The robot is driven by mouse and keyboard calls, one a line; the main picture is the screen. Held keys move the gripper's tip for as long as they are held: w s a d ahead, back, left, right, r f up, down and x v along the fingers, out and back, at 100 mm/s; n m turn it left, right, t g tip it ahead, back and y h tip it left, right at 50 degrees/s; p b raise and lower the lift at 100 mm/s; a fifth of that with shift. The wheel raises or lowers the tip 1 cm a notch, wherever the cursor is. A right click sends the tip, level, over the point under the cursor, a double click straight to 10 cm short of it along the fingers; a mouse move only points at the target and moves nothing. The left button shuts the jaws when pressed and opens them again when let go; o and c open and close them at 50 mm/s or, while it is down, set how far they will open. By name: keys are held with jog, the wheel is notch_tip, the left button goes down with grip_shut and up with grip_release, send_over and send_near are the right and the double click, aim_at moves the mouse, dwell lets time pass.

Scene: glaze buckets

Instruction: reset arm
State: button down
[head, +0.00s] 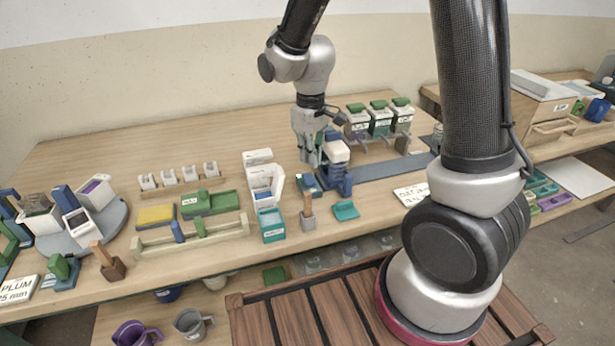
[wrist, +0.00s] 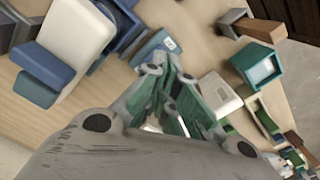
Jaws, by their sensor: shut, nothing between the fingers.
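My gripper (head: 311,158) hangs from my arm above the middle of the workbench, fingers pointing down. It is shut and empty. In the wrist view its green-padded fingers (wrist: 172,98) come together near the middle of the picture. In the head view it is just left of a blue and white device (head: 337,158) and right of a white dispenser (head: 264,184). In the wrist view the blue and white device also shows at upper left (wrist: 75,35). I cannot tell whether the fingers touch anything below.
Lidded containers (head: 379,120) stand in a rack behind and right of my gripper. A teal box (head: 271,224), a brush-like tool (head: 308,216) and a teal tray (head: 346,210) lie near the front edge. A grey turntable (head: 112,222) with several items is at left. Bare wood lies at back left.

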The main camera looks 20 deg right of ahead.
jog(key=shift+r, duration=0.5)
jog(key=shift+s+d, duration=0.15)
jog(key=shift+s, duration=0.2)
jog(key=s+d+r+m+t, duration=0.4)
jog(key=s+d+r+m, duration=0.2)
jog(key=s+d+r, duration=0.8)
jog(key=s+r, duration=0.4)
jog(key=shift+s+d+r, duration=0.15)
jog(key=shift+d+r, duration=0.05)
jog(key=shift+d, duration=0.1)
